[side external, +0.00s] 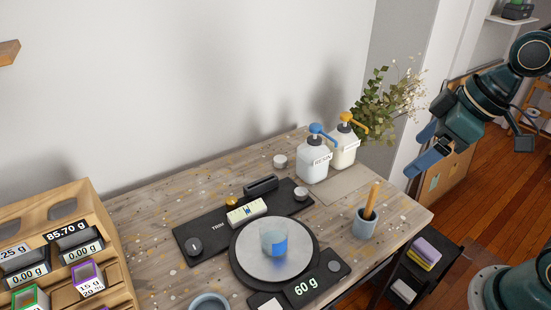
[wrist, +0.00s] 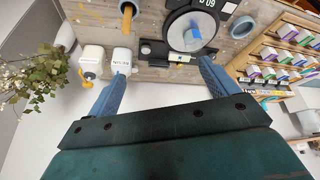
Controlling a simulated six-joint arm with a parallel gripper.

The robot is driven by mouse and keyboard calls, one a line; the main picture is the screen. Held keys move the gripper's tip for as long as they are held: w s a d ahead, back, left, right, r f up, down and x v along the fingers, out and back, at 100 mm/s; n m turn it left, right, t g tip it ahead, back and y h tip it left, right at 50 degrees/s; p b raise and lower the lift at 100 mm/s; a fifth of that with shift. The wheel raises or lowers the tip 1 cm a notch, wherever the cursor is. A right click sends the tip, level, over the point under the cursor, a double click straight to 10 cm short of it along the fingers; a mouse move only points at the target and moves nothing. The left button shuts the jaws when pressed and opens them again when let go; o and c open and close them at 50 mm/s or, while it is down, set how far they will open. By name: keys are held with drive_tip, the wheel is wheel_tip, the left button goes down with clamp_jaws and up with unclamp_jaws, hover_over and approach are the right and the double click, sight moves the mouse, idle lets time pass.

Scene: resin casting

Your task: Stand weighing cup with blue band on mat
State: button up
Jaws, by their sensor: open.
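The weighing cup with a blue band (side external: 273,238) is clear and stands upright on the round grey pan of a scale (side external: 250,266). The cup also shows in the wrist view (wrist: 194,36). A thin beige mat (side external: 345,190) lies on the bench by the two pump bottles. A dark mat or tray marked TRIM (side external: 216,229) lies behind the scale; I cannot tell which one the task means. My gripper (side external: 420,152) is open and empty, high at the right, well away from the cup. Its blue fingers also show in the wrist view (wrist: 162,72).
Blue-topped (side external: 313,160) and orange-topped (side external: 344,150) pump bottles stand at the back. A grey pot with a wooden-handled tool (side external: 364,223) stands at the right. A grey bowl (side external: 210,303) is at the front, and a wooden rack (side external: 112,262) at the left.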

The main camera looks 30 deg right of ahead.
drive_tip(key=w+a+f+n+y, duration=0.3)
drive_tip(key=w+a+f+n, duration=0.1)
drive_tip(key=w+f, duration=0.3)
drive_tip(key=w+a+f+n+g+y, duration=0.1)
drive_tip(key=w+a+f+n+y, duration=0.2)
drive_tip(key=f, duration=0.9)
drive_tip(key=w+a+n, duration=0.1)
drive_tip(key=w+a, duration=0.2)
drive_tip(key=w, duration=0.1)
drive_tip(key=shift+w+a+n+g+y, duration=0.25)
drive_tip(key=shift+w+n+g+y, duration=0.05)
drive_tip(key=shift+w+n+y, duration=0.1)
drive_tip(key=shift+a, duration=0.1)
approach(261, 241)
drive_tip(key=shift+w+a+f, duration=0.2)
drive_tip(key=shift+w+f, duration=0.1)
drive_tip(key=shift+f, duration=0.4)
drive_tip(key=shift+w+a+f, duration=0.25)
drive_tip(key=shift+w+f, duration=0.1)
drive_tip(key=shift+f, duration=0.3)
drive_tip(key=shift+x, duration=2.6)
drive_tip(key=shift+a, duration=0.1)
